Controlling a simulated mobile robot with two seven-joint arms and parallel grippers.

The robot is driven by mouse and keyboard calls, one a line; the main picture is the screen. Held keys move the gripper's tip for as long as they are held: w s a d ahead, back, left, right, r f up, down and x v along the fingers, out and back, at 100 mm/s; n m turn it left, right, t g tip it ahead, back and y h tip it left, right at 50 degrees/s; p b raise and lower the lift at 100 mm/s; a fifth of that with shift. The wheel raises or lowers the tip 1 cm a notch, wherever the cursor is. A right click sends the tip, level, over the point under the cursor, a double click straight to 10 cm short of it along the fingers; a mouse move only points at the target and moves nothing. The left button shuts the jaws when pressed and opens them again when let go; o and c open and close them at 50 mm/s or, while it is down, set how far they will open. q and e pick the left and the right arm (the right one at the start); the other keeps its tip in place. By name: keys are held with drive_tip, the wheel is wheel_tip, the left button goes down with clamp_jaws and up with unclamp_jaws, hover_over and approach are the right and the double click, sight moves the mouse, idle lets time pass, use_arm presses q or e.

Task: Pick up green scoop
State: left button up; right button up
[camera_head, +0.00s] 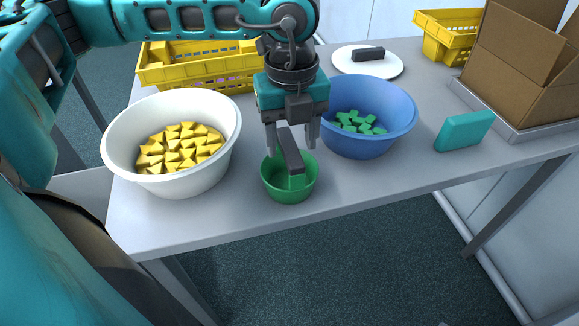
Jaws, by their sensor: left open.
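The green scoop (290,190) stands on the table near its front edge, between a white bowl and a blue bowl. It is a green cup with a dark grey handle (290,152) that rises up and leans to the left. My left gripper (291,143) is right above the scoop, pointing down. Its fingers are apart, one on each side of the handle; whether they touch it I cannot tell. My right gripper is not in view.
The white bowl (119,128) holds yellow pieces, and the blue bowl (395,113) holds green pieces. Behind are a yellow crate (165,74), a white plate (393,70) with a dark block, and a second crate (432,35). A teal block (463,131) and cardboard box (520,75) are at right.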

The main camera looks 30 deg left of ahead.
use_arm(q)
wheel_tip(320, 180, down, 5)
drive_tip(key=shift+s+a+f, duration=0.1)
drive_tip(key=shift+c, duration=0.2)
drive_tip(key=c, duration=1)
